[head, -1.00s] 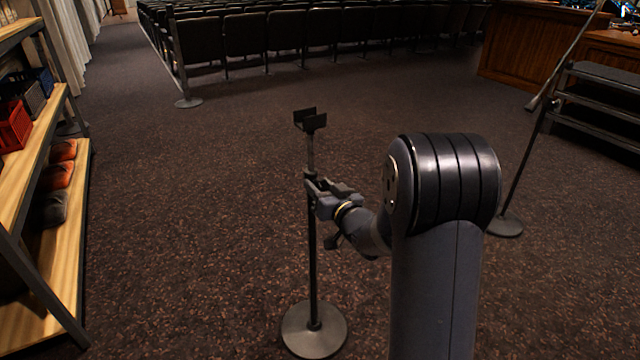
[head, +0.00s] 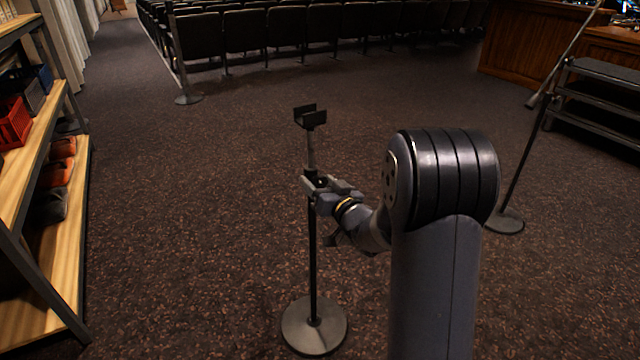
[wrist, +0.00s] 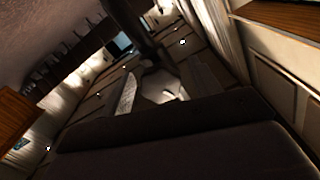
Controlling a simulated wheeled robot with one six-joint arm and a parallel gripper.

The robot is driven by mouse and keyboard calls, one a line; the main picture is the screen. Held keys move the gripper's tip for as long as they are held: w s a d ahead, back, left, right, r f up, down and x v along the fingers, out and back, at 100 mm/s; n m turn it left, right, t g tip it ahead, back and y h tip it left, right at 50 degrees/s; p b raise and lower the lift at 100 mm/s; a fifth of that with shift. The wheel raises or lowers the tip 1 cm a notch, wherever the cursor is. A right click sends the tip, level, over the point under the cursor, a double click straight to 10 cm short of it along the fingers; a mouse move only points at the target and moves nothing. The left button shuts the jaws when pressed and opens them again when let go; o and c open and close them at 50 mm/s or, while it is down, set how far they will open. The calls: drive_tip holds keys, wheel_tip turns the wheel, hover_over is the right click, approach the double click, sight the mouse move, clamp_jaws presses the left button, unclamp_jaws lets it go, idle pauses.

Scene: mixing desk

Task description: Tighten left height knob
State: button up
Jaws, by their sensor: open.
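A black stand (head: 312,255) stands upright in the middle of the head view, with a round grey base (head: 314,341) and a U-shaped cradle (head: 310,117) on top. My gripper (head: 315,185) is open at the collar partway up the stand, with its fingers beside or around the collar. The height knob is hidden or too small to make out behind the fingers. I cannot tell whether the fingers touch it. The wrist view is tilted and dark, and shows no knob that I can make out.
Wooden shelves (head: 66,240) with a red crate (head: 14,122) stand at the left. A microphone stand (head: 518,180) and dark steps (head: 598,100) are at the right. Rows of chairs (head: 240,35) line the back. Carpet around the stand is clear.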

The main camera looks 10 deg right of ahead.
drive_tip(key=p+v, duration=0.1)
drive_tip(key=v, duration=0.9)
drive_tip(key=shift+s+d+p, duration=0.15)
drive_tip(key=shift+s+p, duration=0.15)
drive_tip(key=shift+s, duration=0.1)
